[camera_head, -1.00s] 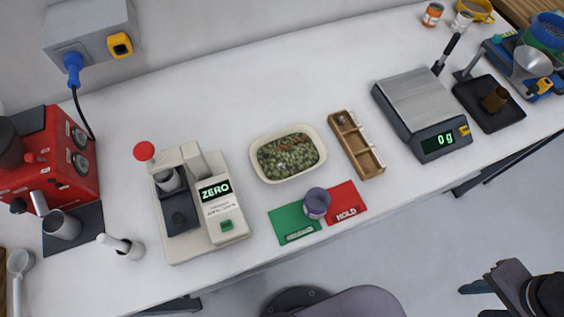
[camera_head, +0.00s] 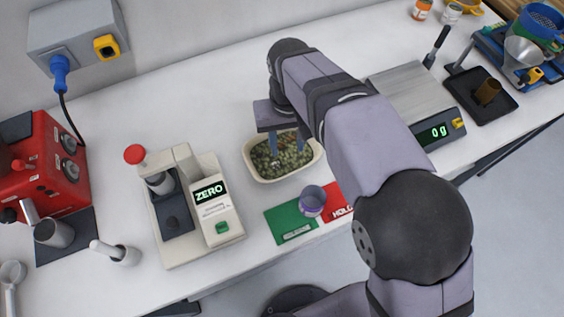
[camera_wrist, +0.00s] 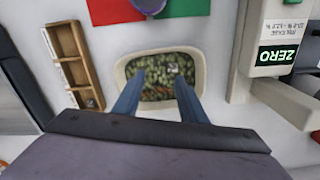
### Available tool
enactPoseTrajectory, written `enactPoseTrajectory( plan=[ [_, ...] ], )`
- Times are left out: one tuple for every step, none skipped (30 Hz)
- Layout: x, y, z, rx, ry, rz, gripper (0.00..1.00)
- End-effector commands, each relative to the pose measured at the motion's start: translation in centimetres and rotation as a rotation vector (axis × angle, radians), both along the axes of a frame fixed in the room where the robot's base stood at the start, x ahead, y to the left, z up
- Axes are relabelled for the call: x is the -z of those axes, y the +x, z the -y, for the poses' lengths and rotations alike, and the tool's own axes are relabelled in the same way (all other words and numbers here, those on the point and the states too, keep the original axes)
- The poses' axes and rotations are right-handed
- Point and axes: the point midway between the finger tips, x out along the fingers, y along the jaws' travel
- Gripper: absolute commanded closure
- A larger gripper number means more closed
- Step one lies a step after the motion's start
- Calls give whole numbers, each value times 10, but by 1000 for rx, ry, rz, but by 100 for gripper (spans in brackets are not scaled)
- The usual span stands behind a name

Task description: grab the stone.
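A small grey lump that looks like the stone (camera_wrist: 173,69) lies among green beans in the cream tray (camera_wrist: 121,72) in the wrist view. I cannot single it out in the head view. My gripper (camera_wrist: 157,82) is open, its two blue fingers apart over the near part of the tray, with the lump a little beyond the right fingertip. In the head view my gripper (camera_head: 288,150) points down over the tray (camera_head: 262,178). I cannot tell whether the fingertips touch the beans. Nothing is seen between the fingers but beans below.
A wooden compartment box (camera_wrist: 76,62) stands beside the tray, with a small grey thing in its near compartment. A ZERO-display device (camera_head: 209,192) stands left of the tray. A purple-rimmed cup (camera_head: 311,201) stands on the green and red mats. A scale (camera_head: 407,88) stands right, partly behind my arm.

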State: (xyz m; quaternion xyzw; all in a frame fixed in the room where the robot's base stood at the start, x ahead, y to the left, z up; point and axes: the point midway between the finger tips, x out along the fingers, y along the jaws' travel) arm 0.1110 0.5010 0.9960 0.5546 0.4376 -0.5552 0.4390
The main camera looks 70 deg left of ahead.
Motion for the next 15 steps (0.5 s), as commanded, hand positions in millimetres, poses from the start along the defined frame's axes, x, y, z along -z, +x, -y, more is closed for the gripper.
enactPoseTrajectory(
  plan=[
    [2,-14,-5,-27,0,0,62],
    [2,-20,-8,-37,1,0,62],
    [2,-26,-10,-48,1,0,62],
    [3,-29,-11,-54,1,0,62],
    [3,-31,-12,-58,1,0,62],
    [3,-33,-12,-62,1,0,62],
    [3,-34,-12,-63,1,0,62],
    [3,-35,-12,-64,1,0,62],
    [4,-35,-12,-64,1,0,62],
    [4,-34,-12,-63,0,0,62],
    [6,-34,-12,-63,0,0,62],
    [8,-34,-12,-63,-2,-1,62],
    [11,-34,-11,-63,-3,0,62],
    [13,-34,-11,-63,-2,0,62],
    [16,-33,-12,-63,-1,0,62]
  ],
)
